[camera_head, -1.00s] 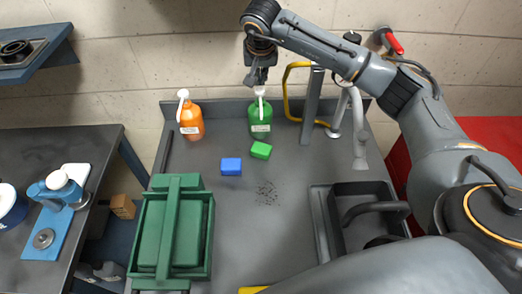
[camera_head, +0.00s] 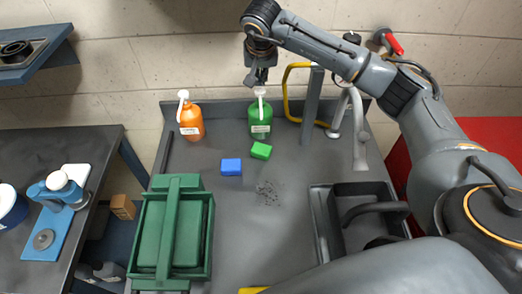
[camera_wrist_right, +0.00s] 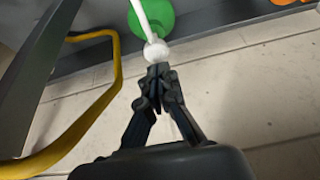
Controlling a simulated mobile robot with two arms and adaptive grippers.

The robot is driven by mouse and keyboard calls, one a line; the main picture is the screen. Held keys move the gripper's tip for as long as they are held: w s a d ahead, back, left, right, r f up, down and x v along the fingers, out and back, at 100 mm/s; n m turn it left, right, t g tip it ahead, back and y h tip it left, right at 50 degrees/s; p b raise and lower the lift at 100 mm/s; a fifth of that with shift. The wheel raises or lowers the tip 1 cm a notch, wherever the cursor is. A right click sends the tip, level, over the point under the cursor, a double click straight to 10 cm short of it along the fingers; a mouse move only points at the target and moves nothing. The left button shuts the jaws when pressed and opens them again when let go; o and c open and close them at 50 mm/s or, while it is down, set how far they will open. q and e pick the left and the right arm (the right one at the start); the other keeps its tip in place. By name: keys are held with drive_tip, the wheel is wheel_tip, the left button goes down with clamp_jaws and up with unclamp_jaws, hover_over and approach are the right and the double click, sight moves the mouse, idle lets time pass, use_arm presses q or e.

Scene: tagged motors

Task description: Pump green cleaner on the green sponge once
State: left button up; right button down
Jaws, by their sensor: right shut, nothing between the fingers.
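The green cleaner bottle (camera_head: 260,122) with its white pump (camera_head: 260,91) stands upright at the back of the grey worktop. The green sponge (camera_head: 261,150) lies just in front of the bottle. My right gripper (camera_head: 257,80) is shut and empty, right above the pump head. In the right wrist view its closed fingertips (camera_wrist_right: 160,72) are at the white pump head (camera_wrist_right: 156,50), with the green bottle (camera_wrist_right: 150,18) behind it. I cannot tell whether they touch. My left gripper is not in view.
A blue sponge (camera_head: 231,166) lies left of the green one. An orange pump bottle (camera_head: 191,122) stands at the back left. A green toolbox (camera_head: 143,240) is at the front left and a sink (camera_head: 325,225) at the right. A yellow hose (camera_head: 286,92) curves beside the green bottle.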

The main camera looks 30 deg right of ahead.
sight(260, 90)
drive_tip(key=shift+f, duration=0.2)
drive_tip(key=shift+s+f+b, duration=0.1)
drive_tip(key=shift+f+b, duration=1)
drive_tip(key=shift+f, duration=0.3)
drive_tip(key=shift+r, duration=0.1)
drive_tip(key=shift+r+p, duration=0.85)
drive_tip(key=shift+r, duration=0.5)
wheel_tip(260, 90, up, 6)
drive_tip(key=p, duration=0.3)
drive_tip(key=shift+p, duration=0.35)
drive_tip(key=shift+f, duration=0.1)
